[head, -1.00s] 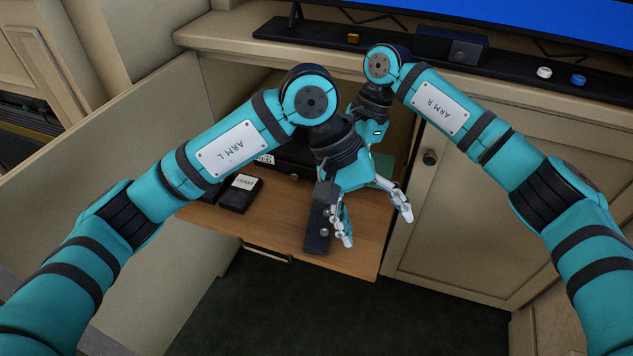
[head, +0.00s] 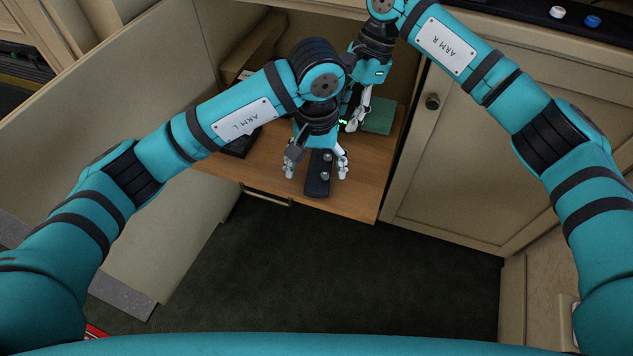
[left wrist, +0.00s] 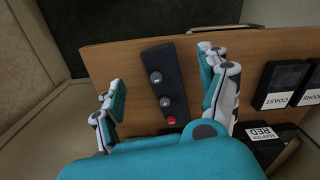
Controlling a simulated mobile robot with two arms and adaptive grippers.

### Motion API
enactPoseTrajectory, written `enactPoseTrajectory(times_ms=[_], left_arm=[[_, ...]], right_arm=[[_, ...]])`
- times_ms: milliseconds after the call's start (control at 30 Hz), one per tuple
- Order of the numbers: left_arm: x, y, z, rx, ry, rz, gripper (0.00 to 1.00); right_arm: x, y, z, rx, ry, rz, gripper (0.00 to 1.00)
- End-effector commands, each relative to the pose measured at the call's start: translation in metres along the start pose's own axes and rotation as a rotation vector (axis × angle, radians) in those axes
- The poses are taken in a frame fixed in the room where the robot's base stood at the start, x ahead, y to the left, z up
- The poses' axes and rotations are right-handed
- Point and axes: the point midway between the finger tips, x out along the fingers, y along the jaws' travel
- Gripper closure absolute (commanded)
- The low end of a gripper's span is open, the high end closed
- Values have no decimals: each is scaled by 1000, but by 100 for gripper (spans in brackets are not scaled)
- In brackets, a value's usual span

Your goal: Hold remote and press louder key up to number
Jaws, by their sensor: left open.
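The dark remote (head: 318,183) lies on the wooden pull-out shelf (head: 368,200), near its front edge. My left gripper (head: 316,172) is open above the remote, one finger on each side. The left wrist view shows a gap between the remote and each finger of this gripper (left wrist: 161,85). My right gripper (head: 357,116) is behind it, over the back of the shelf, partly hidden; its opening is unclear.
A green flat object (head: 378,117) lies at the shelf's back right. Black cases, one labelled COAST (left wrist: 285,84), and a box labelled RED (left wrist: 262,136) are beside the remote. A cabinet door (head: 455,165) stands at right. Dark carpet (head: 370,275) is clear in front.

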Motion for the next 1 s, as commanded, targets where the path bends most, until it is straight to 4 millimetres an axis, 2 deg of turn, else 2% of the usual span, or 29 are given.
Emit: enactPoseTrajectory(times_ms=[100, 333, 500, 800, 1000], left_arm=[[25, 0, 1, 0, -5, 1, 23], [58, 0, 1, 0, -2, 1, 23], [68, 0, 0, 0, -1, 1, 23], [70, 0, 0, 1, 0, 1, 23], [70, 0, 0, 1, 0, 1, 49]], right_arm=[[0, 0, 0, 0, 0, 0, 62], [0, 0, 0, 0, 0, 0, 62], [0, 0, 0, 0, 0, 0, 62], [0, 0, 0, 0, 0, 0, 62], [0, 0, 0, 0, 0, 0, 62]])
